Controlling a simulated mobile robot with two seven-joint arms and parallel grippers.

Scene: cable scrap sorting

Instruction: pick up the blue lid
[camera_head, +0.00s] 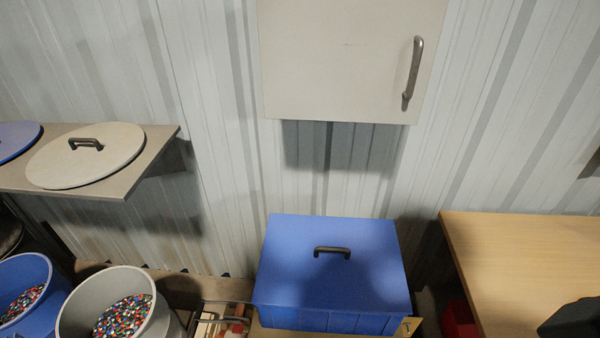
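A round blue lid (14,139) lies flat on the wall shelf at the far left. A blue box with a flat blue top (290,258) stands on the floor area at the lower centre. A dark bar handle (332,251) is on this top. Neither of my grippers can be made out in the head view.
A pale round lid (58,165) with a dark handle lies beside the blue one on the shelf (150,158). Blue (42,266) and grey (70,310) bins hold coloured bits. A wooden table (520,255) stands right, bearing a dark object (575,320). A cabinet (340,60) hangs above.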

